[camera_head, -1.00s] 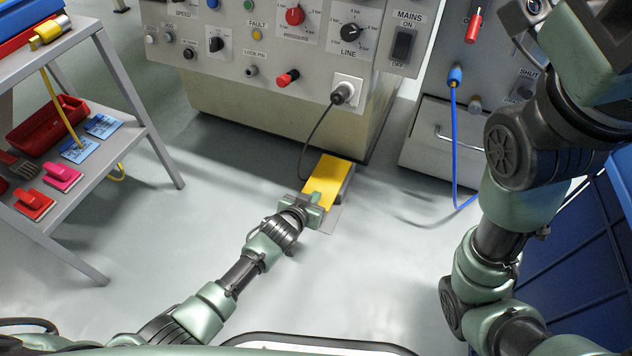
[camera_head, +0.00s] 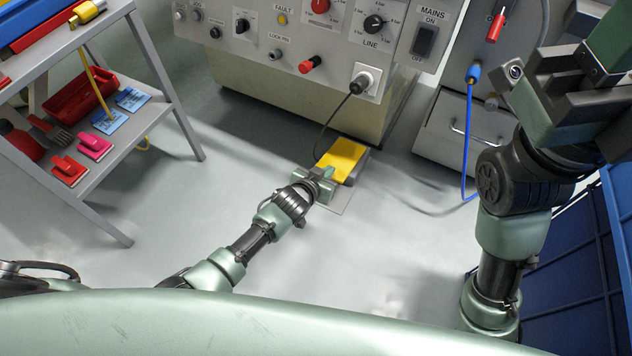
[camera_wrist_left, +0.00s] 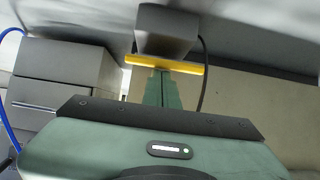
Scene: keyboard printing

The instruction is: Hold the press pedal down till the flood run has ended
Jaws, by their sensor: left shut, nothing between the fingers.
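The press pedal (camera_head: 342,158) has a yellow tread and a grey housing. It is on the floor in front of the press, with a black cable running up to the panel. My left gripper (camera_head: 322,184) is shut and empty at the pedal's near end, low over a grey plate. In the left wrist view the shut fingers (camera_wrist_left: 162,88) point at the yellow tread edge (camera_wrist_left: 165,64) and appear to meet it. Whether the tread is pressed down cannot be told. My right gripper (camera_head: 585,85) is raised at upper right, its fingertips unclear.
The press panel (camera_head: 290,42) carries knobs and a MAINS switch (camera_head: 424,41). A grey cabinet with a blue hose (camera_head: 468,135) stands to the right, blue crates (camera_head: 570,270) below it. A shelf cart (camera_head: 125,160) stands at left. Floor between is clear.

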